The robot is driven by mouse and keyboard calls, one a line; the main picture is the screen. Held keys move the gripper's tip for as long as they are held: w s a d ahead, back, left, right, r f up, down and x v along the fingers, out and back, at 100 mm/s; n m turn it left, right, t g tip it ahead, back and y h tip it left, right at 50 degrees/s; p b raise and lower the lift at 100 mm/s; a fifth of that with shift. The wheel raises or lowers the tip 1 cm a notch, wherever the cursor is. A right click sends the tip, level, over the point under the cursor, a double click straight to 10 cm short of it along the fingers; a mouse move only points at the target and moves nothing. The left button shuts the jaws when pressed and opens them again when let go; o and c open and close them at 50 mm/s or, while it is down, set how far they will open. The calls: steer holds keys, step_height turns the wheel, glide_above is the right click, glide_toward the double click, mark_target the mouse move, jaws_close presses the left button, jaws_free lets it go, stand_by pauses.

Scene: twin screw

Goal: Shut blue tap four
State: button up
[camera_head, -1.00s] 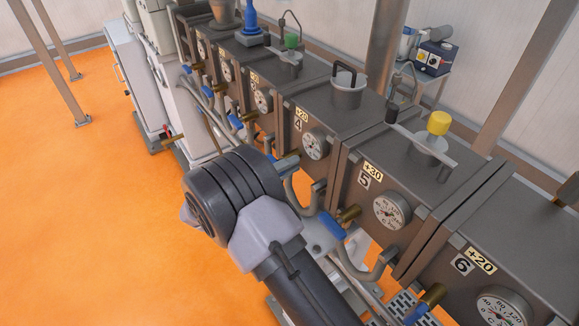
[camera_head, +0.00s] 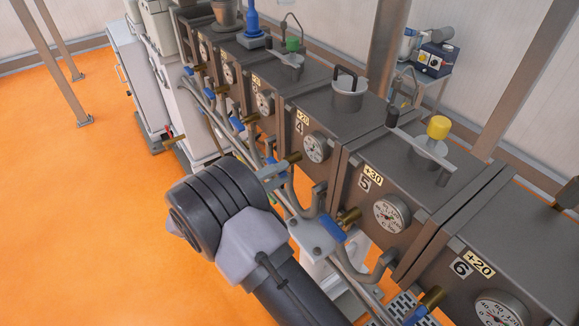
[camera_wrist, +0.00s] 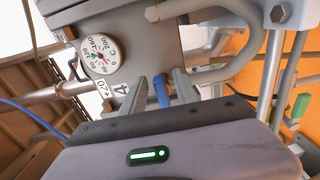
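Station four is the dark box with the number 4 plate (camera_head: 299,127) and a round dial (camera_head: 315,149); both plate (camera_wrist: 121,88) and dial (camera_wrist: 102,55) show upside down in the wrist view. Its tap has a brass end (camera_head: 292,157) and a blue handle (camera_head: 270,161), partly hidden by my wrist in the head view. In the wrist view the blue handle (camera_wrist: 161,91) shows between the two fingers of my gripper (camera_wrist: 168,77). The fingers are apart, with a gap at the right finger. I cannot tell whether either finger touches the handle.
Neighbouring station five has its own blue tap handle (camera_head: 332,229) close to my arm. Grey pipes (camera_head: 311,200) run along the fronts of the boxes.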

steer(key=p+v, duration=0.2)
steer(key=v, duration=1.1)
steer(key=shift+s+a, duration=0.25)
steer(key=shift+s, duration=0.05)
steer(key=d+r+m+g+y, duration=0.2)
steer(key=d+r+g, duration=0.6)
steer(key=d, duration=0.5)
steer(key=s+d+r+m+g+y, duration=0.1)
steer(key=s+d+r+y, duration=0.15)
steer(key=d, duration=0.25)
steer(key=s+d+r+m+g+y, duration=0.1)
steer(key=s+d+r+m+y, duration=0.15)
steer(key=s+d, duration=0.2)
steer(key=s+d+r+m+t+y, duration=0.1)
steer(key=s+m+t+y, duration=0.4)
steer(key=s+y, duration=0.5)
steer(key=s+r, duration=0.1)
steer(key=s, duration=0.2)
steer(key=shift+r+t+b, duration=0.35)
steer(key=shift+t+b, duration=0.05)
